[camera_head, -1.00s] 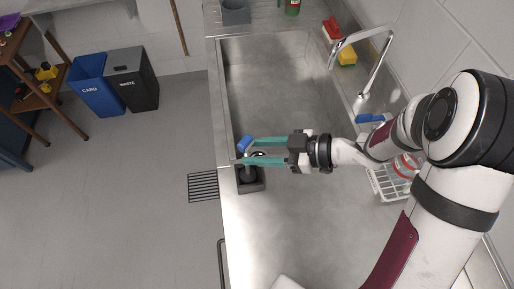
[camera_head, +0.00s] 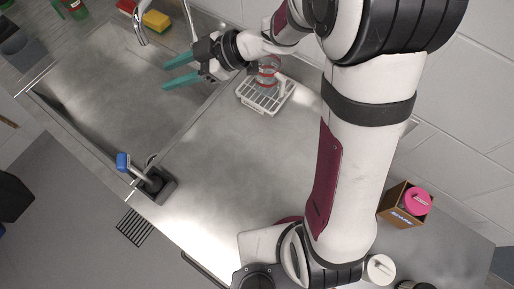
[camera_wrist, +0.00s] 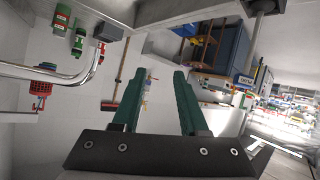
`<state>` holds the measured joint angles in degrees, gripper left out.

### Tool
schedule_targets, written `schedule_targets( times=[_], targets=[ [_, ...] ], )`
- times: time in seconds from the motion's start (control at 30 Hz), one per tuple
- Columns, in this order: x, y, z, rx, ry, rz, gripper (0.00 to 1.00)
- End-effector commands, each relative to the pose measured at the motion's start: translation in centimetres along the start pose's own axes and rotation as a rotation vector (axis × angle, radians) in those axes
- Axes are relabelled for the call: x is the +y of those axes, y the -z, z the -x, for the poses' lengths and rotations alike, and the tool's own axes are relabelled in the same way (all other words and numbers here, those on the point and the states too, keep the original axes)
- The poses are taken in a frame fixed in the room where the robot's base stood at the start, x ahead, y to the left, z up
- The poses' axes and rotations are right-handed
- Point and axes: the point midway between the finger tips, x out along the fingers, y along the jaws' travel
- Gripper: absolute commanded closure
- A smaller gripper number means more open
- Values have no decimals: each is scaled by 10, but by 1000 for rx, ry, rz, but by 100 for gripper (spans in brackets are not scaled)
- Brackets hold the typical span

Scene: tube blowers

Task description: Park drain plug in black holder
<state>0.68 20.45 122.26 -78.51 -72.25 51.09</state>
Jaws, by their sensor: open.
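The black holder (camera_head: 166,190) sits at the near corner of the steel sink, at the counter edge. A piece with a blue end (camera_head: 123,161) and a grey shaft, which I take as the drain plug, stands tilted in the holder; its lower part is hidden inside. My gripper (camera_head: 172,74) is over the far right side of the sink, well away from the holder. Its two teal fingers are apart with nothing between them. In the wrist view my gripper (camera_wrist: 157,72) is also open and empty. The holder and plug do not show there.
A white wire rack (camera_head: 266,96) with a red-and-clear item stands just right of my gripper. The faucet (camera_head: 140,30) and a yellow sponge (camera_head: 156,21) are at the sink's far edge. A cardboard box (camera_head: 398,205) is at the right. The counter between holder and rack is clear.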

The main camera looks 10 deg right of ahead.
Motion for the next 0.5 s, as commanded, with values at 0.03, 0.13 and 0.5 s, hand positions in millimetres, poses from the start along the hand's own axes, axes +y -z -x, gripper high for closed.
schedule_targets(
  times=[0.03, 0.13, 0.5],
  targets=[
    [42, 3, 20, -70, -239, -48, 57],
    [98, -20, 101, -270, -734, -277, 57],
    [-172, -79, 200, -789, -933, -1697, 57]
  ],
)
